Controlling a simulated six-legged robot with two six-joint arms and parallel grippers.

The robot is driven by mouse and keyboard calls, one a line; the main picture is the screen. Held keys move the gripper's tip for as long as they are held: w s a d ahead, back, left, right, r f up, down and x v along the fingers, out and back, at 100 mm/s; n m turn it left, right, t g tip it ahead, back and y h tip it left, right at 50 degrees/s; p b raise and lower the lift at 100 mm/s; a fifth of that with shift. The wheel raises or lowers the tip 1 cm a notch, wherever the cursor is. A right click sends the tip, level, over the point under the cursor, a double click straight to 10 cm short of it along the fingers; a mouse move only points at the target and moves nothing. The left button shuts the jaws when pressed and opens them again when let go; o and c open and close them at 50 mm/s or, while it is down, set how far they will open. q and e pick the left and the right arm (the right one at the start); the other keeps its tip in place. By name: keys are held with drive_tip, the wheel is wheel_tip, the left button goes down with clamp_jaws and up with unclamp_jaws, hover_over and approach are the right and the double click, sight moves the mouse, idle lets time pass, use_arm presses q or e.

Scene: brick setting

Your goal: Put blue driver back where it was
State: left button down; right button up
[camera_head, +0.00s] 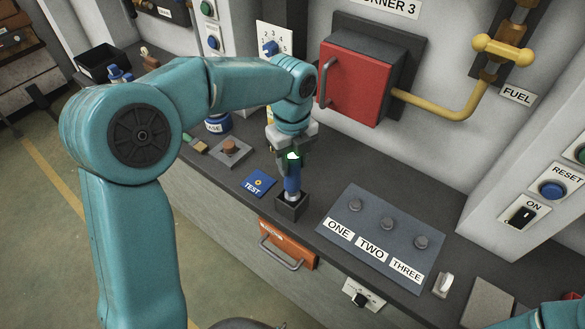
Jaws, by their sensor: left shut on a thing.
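The blue driver (292,181) is upright, with its lower end at the dark square holder (292,206) near the counter's front edge. My left gripper (291,160) is shut on the top of the driver from above. Whether the driver's tip rests on the holder's bottom is hidden. My right gripper is not in view; only a piece of my teal arm shows at the lower right corner.
A blue TEST pad (258,184) lies left of the holder. A grey panel (372,244) labelled ONE, TWO, THREE is to the right. A red burner door (353,82) and yellow fuel pipe (440,112) stand behind. An orange drawer (288,243) is below.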

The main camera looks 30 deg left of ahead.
use_arm(q)
drive_tip(key=shift+f, duration=1.55)
drive_tip(key=shift+a+f, duration=0.1)
drive_tip(key=shift+f, duration=0.05)
drive_tip(key=c, duration=0.6)
unclamp_jaws()
drive_tip(key=shift+c, duration=0.2)
wheel_tip(320, 180, up, 12)
drive_tip(key=shift+r, duration=0.2)
drive_tip(key=shift+s+f, duration=0.1)
